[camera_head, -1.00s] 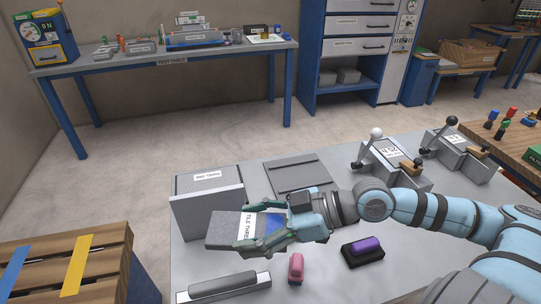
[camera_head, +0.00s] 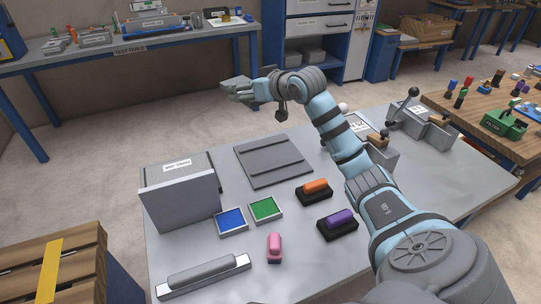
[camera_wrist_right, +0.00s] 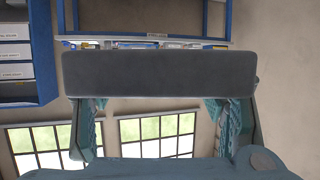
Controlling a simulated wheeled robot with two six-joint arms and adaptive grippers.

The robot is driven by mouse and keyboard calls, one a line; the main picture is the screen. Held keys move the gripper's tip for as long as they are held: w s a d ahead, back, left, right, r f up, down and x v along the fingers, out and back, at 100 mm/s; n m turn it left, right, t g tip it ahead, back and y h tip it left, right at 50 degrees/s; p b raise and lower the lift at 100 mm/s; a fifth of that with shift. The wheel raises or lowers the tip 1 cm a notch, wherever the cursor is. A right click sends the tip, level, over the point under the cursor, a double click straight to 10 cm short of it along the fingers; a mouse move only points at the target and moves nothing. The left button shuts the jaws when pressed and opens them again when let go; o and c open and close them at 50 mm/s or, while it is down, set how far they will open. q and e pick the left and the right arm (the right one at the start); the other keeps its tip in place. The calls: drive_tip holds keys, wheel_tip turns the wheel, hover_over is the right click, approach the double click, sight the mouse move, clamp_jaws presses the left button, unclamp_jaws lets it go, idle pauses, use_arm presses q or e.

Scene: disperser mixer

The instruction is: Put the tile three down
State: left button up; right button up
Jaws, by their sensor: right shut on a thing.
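My right gripper (camera_head: 246,91) is raised above and beyond the far edge of the grey bench, well clear of the surface. In the right wrist view it is shut on tile three (camera_wrist_right: 160,74), a flat dark grey slab held across between the two fingers. The face seen there is plain and shows no label. In the head view the tile is hard to tell from the fingers. My left gripper is not in view.
On the grey bench (camera_head: 300,258) are a labelled grey box (camera_head: 180,205), blue (camera_head: 231,221) and green (camera_head: 265,209) squares, a flat ridged plate (camera_head: 273,162), a pink-handled piece (camera_head: 274,246), orange (camera_head: 315,186) and purple (camera_head: 338,218) handled blocks, and a long bar (camera_head: 203,275). The test table (camera_head: 150,42) stands behind.

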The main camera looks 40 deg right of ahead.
sight(272, 158)
drive_tip(key=s+d+f+m+h, duration=0.1)
drive_tip(key=d+f+m+h, duration=0.2)
drive_tip(key=d, duration=0.4)
drive_tip(key=shift+s+f+m+g+h, duration=0.2)
drive_tip(key=shift+f+m+g+h, duration=0.2)
drive_tip(key=shift+f+h, duration=0.45)
drive_tip(key=shift+f, duration=0.1)
drive_tip(key=shift+y, duration=0.25)
wheel_tip(272, 158, down, 20)
drive_tip(key=b, duration=0.4)
drive_tip(key=o, duration=1.6)
